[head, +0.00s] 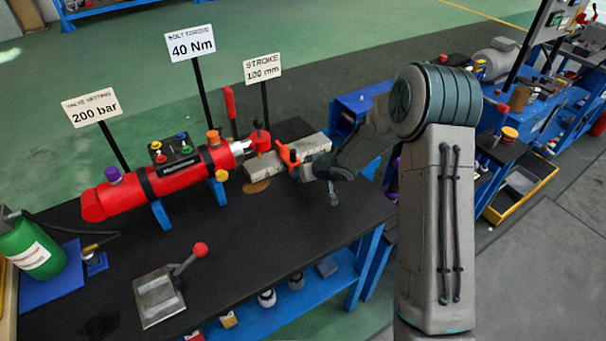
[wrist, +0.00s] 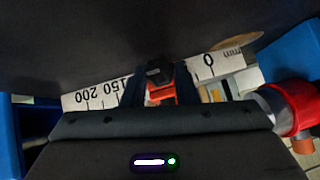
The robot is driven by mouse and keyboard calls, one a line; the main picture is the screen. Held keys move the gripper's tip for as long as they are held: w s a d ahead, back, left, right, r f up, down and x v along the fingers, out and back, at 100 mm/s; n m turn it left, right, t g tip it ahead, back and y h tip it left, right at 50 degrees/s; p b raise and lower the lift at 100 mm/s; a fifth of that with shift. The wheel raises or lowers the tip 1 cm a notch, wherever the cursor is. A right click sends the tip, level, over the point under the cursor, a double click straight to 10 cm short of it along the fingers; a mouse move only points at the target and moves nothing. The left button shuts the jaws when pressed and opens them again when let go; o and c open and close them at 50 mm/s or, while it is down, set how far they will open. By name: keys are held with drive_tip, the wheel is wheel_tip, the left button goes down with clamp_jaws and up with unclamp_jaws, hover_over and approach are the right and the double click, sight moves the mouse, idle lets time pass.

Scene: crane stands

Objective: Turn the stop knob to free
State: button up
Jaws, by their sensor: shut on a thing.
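The stop (head: 288,155) is an orange piece at the right end of the red cylinder (head: 165,185), by the white scale (head: 262,178). In the wrist view, its black knob top (wrist: 158,70) and orange body (wrist: 161,94) show between the dark fingers. My gripper (head: 305,172) reaches in from the right and is shut on the stop knob; its fingers also show in the wrist view (wrist: 159,86). The scale (wrist: 90,97) runs behind the knob, with the 0 mark to its right and 150 and 200 to its left. Any lock or free marking is not readable.
The cylinder's red rod end (wrist: 292,108) is close on the right in the wrist view. A red-balled lever (head: 200,250) stands on a metal plate in front. Sign posts reading 200 bar (head: 93,108), 40 Nm (head: 190,43) and 100 mm (head: 263,68) stand behind the cylinder.

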drive_tip(key=shift+f+b, duration=0.2)
drive_tip(key=shift+b, duration=0.6)
drive_tip(key=h+b, duration=0.1)
drive_tip(key=b, duration=0.2)
drive_tip(key=shift+s+a+f+n+t+b, duration=0.1)
drive_tip(key=shift+a+f+n+t+b, duration=0.05)
drive_tip(key=shift+n+t+b, duration=0.25)
drive_tip(key=h+b, duration=0.1)
drive_tip(key=b, duration=0.4)
drive_tip(key=n+t+h+b, duration=0.1)
drive_tip(key=b, duration=0.4)
drive_tip(key=n+t+h+b, duration=0.1)
drive_tip(key=b, duration=0.5)
drive_tip(key=shift+s+a+f, duration=0.15)
drive_tip(key=shift+s+a, duration=0.05)
drive_tip(key=shift+a, duration=0.05)
drive_tip(key=h+b, duration=0.1)
drive_tip(key=b, duration=0.4)
drive_tip(key=shift+n+t+b, duration=0.3)
drive_tip(key=shift+t+b, duration=0.1)
drive_tip(key=shift+b, duration=1.05)
drive_tip(key=shift+r+n+t+h+b, duration=0.3)
drive_tip(key=shift+r+t+b, duration=0.1)
drive_tip(key=shift+b, duration=0.7)
drive_tip(key=o, duration=1)
